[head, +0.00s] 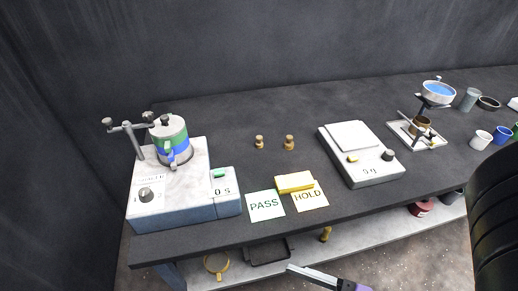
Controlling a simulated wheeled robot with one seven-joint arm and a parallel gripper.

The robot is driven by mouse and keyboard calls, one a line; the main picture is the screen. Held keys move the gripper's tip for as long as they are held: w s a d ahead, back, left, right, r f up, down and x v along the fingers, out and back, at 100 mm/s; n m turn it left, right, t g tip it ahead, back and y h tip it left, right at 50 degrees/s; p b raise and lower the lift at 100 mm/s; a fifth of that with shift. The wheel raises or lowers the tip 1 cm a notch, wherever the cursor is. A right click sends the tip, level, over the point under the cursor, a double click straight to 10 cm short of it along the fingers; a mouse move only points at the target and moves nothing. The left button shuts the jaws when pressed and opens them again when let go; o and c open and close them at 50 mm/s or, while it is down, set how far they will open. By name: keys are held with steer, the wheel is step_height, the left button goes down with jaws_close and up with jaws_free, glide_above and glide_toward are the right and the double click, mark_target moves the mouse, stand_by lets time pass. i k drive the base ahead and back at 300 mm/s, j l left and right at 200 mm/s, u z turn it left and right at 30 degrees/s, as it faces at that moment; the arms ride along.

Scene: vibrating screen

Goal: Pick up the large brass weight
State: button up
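Two small brass weights stand upright and apart on the dark bench, between the two machines. The right one (289,142) looks slightly larger and is the large brass weight as far as I can judge; the left one (259,142) is a little smaller. Nothing touches either weight. At the bottom edge, a pale bar with dark and lavender parts appears to be part of my gripper (322,278). It is in front of the bench, well below the weights. It is cut off by the frame, so its opening does not show.
A shaker machine (185,205) with a banded pot (170,140) stands left. PASS (265,205) and HOLD (312,203) cards lie in front of the weights, with a yellow block (294,182). A scale (375,174) stands right. Behind the weights, the bench is clear.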

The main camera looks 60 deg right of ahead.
mark_target(289, 145)
steer(key=z, duration=1.2)
